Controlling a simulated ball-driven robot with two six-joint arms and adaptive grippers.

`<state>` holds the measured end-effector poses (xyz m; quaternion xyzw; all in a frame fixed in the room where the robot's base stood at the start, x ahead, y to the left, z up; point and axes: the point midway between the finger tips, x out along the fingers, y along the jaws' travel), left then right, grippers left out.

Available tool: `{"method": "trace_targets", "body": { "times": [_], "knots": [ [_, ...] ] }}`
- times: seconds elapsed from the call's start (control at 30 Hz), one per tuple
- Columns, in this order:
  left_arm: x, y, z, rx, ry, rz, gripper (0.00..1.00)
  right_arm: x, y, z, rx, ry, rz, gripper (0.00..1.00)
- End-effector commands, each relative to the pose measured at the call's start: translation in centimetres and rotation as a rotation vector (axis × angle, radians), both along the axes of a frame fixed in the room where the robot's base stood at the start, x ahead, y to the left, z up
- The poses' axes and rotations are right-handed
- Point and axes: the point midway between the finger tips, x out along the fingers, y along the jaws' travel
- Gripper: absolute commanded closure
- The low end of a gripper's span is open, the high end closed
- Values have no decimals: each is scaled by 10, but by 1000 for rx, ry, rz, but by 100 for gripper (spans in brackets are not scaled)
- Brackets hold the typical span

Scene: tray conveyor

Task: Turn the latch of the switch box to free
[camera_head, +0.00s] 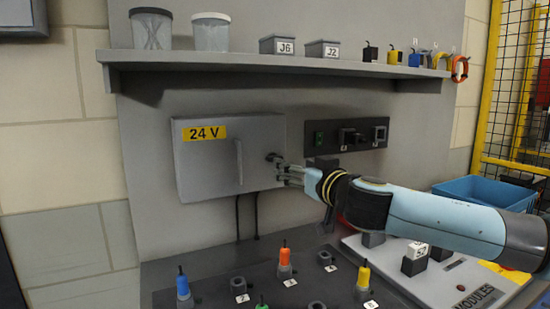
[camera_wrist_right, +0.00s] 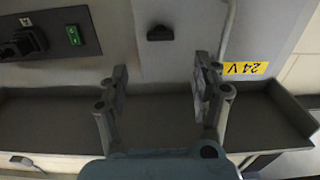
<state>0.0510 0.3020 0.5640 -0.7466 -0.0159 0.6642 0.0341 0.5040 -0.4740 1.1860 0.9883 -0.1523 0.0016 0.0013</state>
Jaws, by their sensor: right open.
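The grey switch box (camera_head: 215,160) with a yellow 24 V label (camera_head: 205,132) is on the back panel, its door closed. Its dark latch (camera_head: 273,157) sits near the door's right edge. In the wrist view the latch (camera_wrist_right: 160,33) lies crosswise, ahead of the fingertips. My right gripper (camera_head: 284,176) comes in from the right, close to the latch and a little below it. In the wrist view the gripper (camera_wrist_right: 161,70) is open and empty, with the latch beyond the gap between its fingers. My left gripper is not in view.
A vertical door handle (camera_head: 239,161) stands left of the latch. A dark switch panel (camera_head: 346,137) is to the right. A shelf (camera_head: 270,61) with cups and small parts runs above. Below is a board (camera_head: 215,288) with several coloured plugs. A blue bin (camera_head: 487,191) stands at right.

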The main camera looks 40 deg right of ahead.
Motion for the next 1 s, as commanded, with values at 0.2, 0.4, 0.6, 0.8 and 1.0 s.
{"method": "trace_targets", "body": {
  "times": [0.2,0.4,0.6,0.8,1.0],
  "knots": [
    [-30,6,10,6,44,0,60,42,-12,3,8,-4,-3,35],
    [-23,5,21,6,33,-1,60,74,-24,2,5,0,-3,35],
    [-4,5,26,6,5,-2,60,89,-28,0,3,1,-2,35],
    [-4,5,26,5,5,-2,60,90,-28,-1,3,2,-1,35],
    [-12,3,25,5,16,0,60,90,-28,-1,3,2,-1,52]
  ]
}}
